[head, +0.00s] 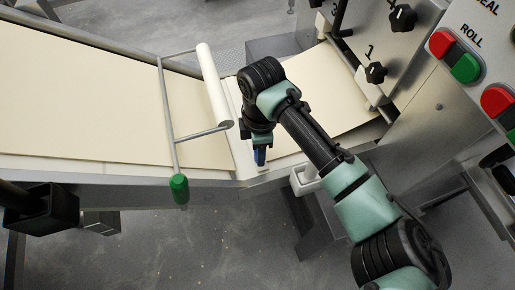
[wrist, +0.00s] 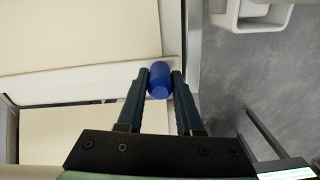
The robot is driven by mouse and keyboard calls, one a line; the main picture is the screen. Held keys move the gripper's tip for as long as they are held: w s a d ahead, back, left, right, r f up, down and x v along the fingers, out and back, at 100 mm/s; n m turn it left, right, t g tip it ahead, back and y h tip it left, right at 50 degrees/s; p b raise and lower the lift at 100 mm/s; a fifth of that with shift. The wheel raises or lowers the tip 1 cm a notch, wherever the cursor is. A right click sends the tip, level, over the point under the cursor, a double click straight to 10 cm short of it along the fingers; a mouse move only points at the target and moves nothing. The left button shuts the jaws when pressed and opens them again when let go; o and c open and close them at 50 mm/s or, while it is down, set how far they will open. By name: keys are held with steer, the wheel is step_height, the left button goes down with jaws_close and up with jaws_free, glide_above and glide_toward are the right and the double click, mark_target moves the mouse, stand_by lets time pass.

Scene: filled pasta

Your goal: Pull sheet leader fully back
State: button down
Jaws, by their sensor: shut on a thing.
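My gripper (wrist: 161,78) is shut on a blue cylindrical handle (wrist: 160,82), with one finger on each side of it. The handle is at the near end of a pale crossbar (wrist: 85,84), which looks like the sheet leader. In the head view my gripper (head: 261,157) points down at the conveyor's near edge, right of the white roller. The pale crossbar (head: 238,130) lies across the belt there. Cream dough sheet lies to the left (head: 90,90) and right (head: 315,105) of the crossbar. The arm hides part of the right sheet.
A white roller (head: 213,85) on a metal frame with a green handle (head: 180,188) stands left of my gripper. The machine panel with black knobs (head: 376,72) and red and green buttons (head: 467,68) is at the right. A white bracket (head: 304,181) sits on the near rail.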

steer(key=w+d, duration=0.1)
steer(key=d, duration=0.3)
steer(key=w+d, duration=0.1)
steer(key=d, duration=0.3)
steer(key=w+d, duration=0.2)
steer(key=d, duration=0.2)
steer(key=shift+d+b, duration=0.35)
steer(key=shift+b, duration=0.05)
steer(key=c, duration=0.6)
jaws_free()
step_height(320, 180, up, 13)
steer(key=p, duration=0.2)
steer(key=shift+p, duration=0.3)
